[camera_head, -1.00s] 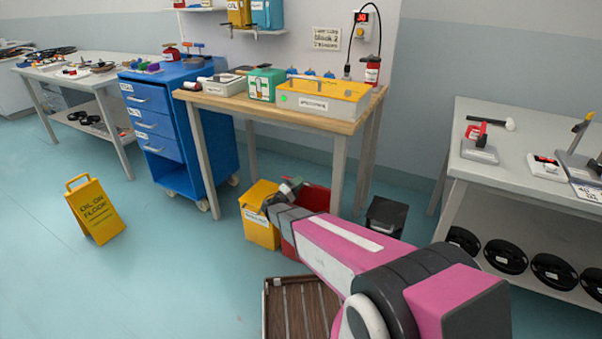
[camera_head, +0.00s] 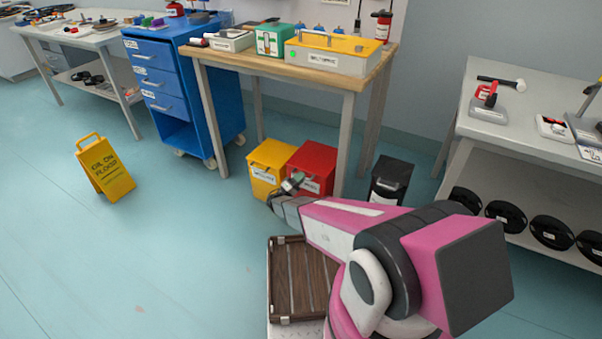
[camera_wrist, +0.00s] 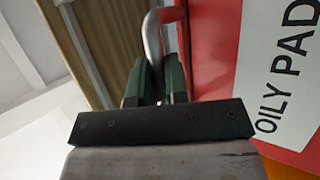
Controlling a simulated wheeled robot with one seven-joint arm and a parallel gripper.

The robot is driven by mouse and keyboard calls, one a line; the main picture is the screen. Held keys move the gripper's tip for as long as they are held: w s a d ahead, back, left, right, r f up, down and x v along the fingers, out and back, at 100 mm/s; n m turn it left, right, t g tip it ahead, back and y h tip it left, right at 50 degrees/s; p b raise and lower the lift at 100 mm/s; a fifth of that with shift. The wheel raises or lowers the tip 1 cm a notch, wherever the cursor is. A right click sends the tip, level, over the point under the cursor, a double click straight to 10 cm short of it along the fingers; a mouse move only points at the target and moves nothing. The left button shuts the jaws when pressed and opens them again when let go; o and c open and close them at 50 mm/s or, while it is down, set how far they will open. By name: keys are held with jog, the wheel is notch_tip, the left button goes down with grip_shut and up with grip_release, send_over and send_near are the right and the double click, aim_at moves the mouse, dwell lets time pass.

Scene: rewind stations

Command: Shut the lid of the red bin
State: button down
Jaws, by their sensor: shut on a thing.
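The red bin (camera_head: 318,182) stands on the floor under the wooden workbench, beside a yellow bin. Its red lid (camera_head: 312,156) looks flat across the top in the head view; any small gap at the rim is too small to tell. My gripper (camera_head: 292,183) is low at the bin's front left and covers part of that face. In the wrist view, my gripper's dark green fingers (camera_wrist: 152,85) are shut on a bent grey metal handle (camera_wrist: 153,38). A red face (camera_wrist: 205,50) of the bin with an "OILY PAD" label is close on the right.
The yellow bin (camera_head: 265,176) stands close on the left, a black bin (camera_head: 391,180) on the right. Bench legs (camera_head: 346,148) rise beside the bins. A brown slatted tray (camera_head: 300,285) lies in front. A yellow floor sign (camera_head: 105,168) stands left; floor between is clear.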

jog(key=shift+f, duration=0.35)
jog(key=c, duration=1.1)
grip_release()
